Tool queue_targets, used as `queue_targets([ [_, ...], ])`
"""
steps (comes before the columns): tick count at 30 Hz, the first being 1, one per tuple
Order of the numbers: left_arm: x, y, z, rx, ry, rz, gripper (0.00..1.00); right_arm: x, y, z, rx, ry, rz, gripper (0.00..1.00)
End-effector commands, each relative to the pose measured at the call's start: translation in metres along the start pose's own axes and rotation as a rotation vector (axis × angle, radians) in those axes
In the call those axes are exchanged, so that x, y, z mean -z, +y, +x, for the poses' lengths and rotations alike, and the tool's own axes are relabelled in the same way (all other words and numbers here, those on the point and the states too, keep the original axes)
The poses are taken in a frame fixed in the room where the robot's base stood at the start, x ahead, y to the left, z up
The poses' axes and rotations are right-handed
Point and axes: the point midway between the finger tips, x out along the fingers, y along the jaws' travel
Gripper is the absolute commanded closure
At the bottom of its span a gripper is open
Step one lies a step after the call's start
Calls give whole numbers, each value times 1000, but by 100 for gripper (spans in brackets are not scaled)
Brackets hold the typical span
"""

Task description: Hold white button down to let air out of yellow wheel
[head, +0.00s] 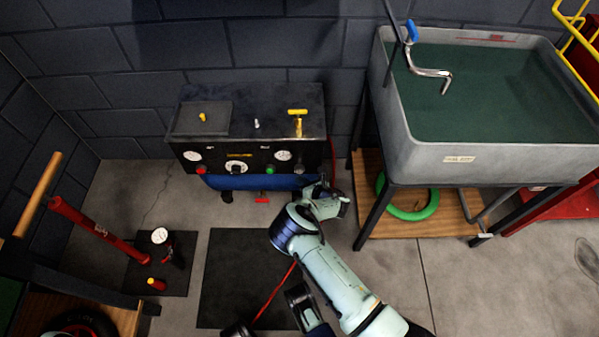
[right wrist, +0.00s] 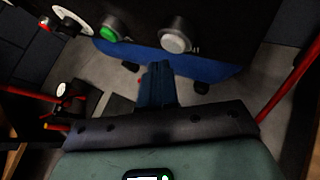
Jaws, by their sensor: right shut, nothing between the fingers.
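The white button (right wrist: 174,40) is a round pale knob on the dark front panel, right of the green button (right wrist: 112,30) in the right wrist view. My right gripper (right wrist: 158,66) is shut and empty. In that view its tips show just below and left of the white button, in front of the blue tank; I see no clear contact. In the head view my right gripper (head: 322,188) is at the lower right of the compressor box (head: 247,158). No yellow wheel can be made out.
The panel also has a red button (head: 200,170) and gauges. A yellow T-handle (head: 298,118) stands on top. A grey sink (head: 455,165) is to the right, with a green ring (head: 412,213) below it. A red floor pump (head: 97,230) is at left.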

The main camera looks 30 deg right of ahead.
Motion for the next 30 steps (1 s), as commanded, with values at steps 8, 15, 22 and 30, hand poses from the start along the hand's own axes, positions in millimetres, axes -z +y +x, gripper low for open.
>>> queue_targets([
  [8,0,0,0,0,0,0,57,0,0,0,0,0,0,100],
  [15,0,0,0,0,0,0,57,0,0,0,0,0,0,100],
  [22,0,0,0,0,0,0,57,0,0,0,0,0,0,100],
  [30,1,0,3,0,0,0,57,-4,-5,6,0,0,0,100],
])
